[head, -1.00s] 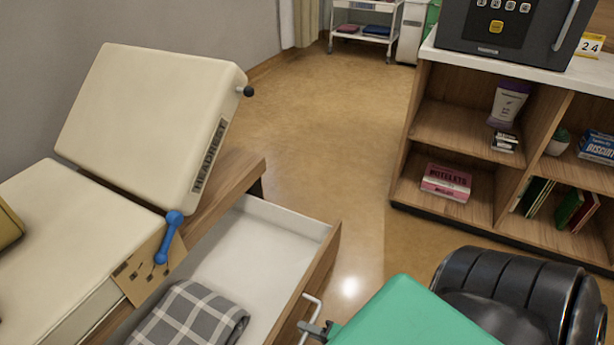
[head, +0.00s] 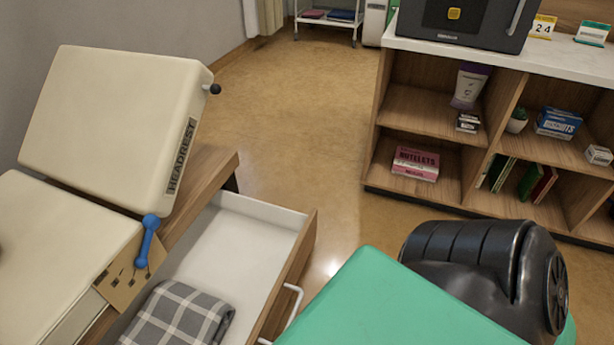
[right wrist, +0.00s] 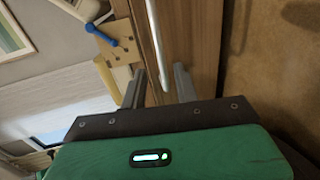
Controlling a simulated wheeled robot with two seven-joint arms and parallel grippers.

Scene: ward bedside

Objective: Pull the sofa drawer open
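The sofa drawer (head: 248,217) stands pulled out from under the cream sofa, with its white inside showing. A folded grey plaid cloth (head: 178,318) lies in it. The white bar handle (head: 294,300) is on the wooden drawer front. It also shows in the right wrist view (right wrist: 156,35). My right gripper (right wrist: 160,88) has its two fingers spread, with the handle's line running between them; I cannot tell how close they are to it. In the head view only a small grey tip shows at the bottom edge by the handle. My left gripper is not in view.
The sofa's tilted headrest (head: 115,120) has a dark knob. A blue lever (head: 148,240) sits by a wooden plate on the sofa's side. A wooden shelf unit (head: 372,150) stands at the right. Bare floor (head: 290,120) lies between sofa and shelf.

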